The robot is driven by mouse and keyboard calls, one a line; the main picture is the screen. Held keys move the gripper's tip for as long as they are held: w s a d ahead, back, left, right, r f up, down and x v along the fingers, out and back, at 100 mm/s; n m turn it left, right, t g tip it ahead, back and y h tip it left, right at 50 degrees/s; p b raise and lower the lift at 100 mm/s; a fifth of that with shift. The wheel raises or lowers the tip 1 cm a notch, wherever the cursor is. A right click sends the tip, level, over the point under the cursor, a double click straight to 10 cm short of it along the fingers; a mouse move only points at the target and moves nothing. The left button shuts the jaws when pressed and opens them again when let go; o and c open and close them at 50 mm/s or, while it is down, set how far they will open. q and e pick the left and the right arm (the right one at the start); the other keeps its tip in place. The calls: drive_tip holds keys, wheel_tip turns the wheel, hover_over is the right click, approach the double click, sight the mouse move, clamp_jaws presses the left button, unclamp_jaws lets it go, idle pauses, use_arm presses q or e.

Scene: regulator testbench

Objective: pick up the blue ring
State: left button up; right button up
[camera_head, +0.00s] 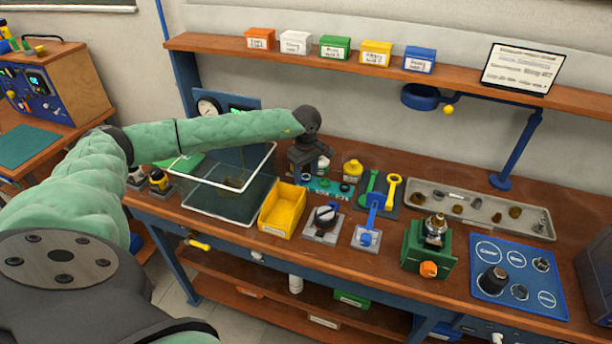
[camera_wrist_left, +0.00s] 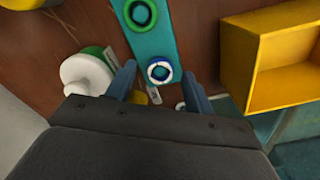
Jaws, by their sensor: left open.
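The blue ring (camera_wrist_left: 159,71) shows in the left wrist view as a blue band with a pale centre. It sits at the near end of a teal strip (camera_wrist_left: 151,40). A green ring (camera_wrist_left: 138,12) sits farther along the strip. My left gripper (camera_wrist_left: 159,75) is open, with one finger on each side of the blue ring in this view. I cannot tell how far above it the fingertips are. In the head view my left gripper (camera_head: 302,174) points down at the left end of the teal strip (camera_head: 327,190) and hides part of it. My right gripper is not in view.
A yellow bin (camera_head: 283,208) stands close in front of the gripper. A clear-walled tray (camera_head: 205,208) is to its left. A white bottle (camera_wrist_left: 86,74) stands close beside one finger. Green and yellow tools (camera_head: 393,188) lie to the right. A shelf (camera_head: 350,66) runs above the bench.

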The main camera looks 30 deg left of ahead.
use_arm(q)
drive_tip(key=shift+f, duration=0.25)
drive_tip(key=c, duration=1)
drive_tip(key=shift+c, duration=0.2)
